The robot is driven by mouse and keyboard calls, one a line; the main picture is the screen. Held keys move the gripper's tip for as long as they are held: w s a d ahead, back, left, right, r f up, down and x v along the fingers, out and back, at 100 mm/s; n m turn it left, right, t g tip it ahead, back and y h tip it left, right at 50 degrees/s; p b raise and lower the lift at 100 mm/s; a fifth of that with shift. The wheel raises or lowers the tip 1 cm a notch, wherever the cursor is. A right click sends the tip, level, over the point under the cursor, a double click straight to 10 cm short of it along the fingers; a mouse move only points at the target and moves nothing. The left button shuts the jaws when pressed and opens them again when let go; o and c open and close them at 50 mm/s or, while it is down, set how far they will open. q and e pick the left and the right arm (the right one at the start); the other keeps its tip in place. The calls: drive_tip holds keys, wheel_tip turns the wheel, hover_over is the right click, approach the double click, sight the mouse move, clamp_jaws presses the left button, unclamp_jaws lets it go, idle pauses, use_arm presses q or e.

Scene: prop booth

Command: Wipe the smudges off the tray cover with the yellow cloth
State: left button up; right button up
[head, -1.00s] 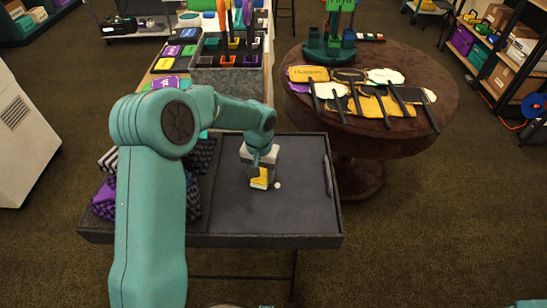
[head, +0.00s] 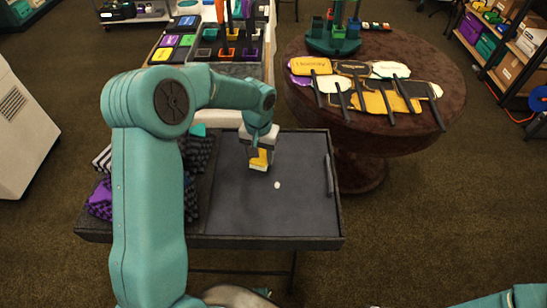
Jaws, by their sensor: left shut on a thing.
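The tray cover (head: 290,215) is a flat dark grey panel with a raised rim, in the middle of the head view. One small white smudge (head: 277,185) shows on it. My left gripper (head: 260,150) points down over the far part of the cover and is shut on the yellow cloth (head: 260,159), which has a pale lower edge. The cloth is up and left of the white smudge, apart from it. I cannot tell whether it touches the cover. My left arm hides part of the left side. My right gripper is out of view; only part of my right arm shows at bottom right.
Folded patterned cloths (head: 103,200) lie left of the cover, partly behind my left arm. A dark handle (head: 328,175) lies along the cover's right side. A round brown table (head: 430,75) with sign paddles stands at the back right. The cover's near right part is clear.

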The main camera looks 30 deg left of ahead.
use_arm(q)
drive_tip(key=shift+r+p, duration=1.75)
drive_tip(key=shift+r, duration=1.05)
drive_tip(key=shift+w+f, duration=0.1)
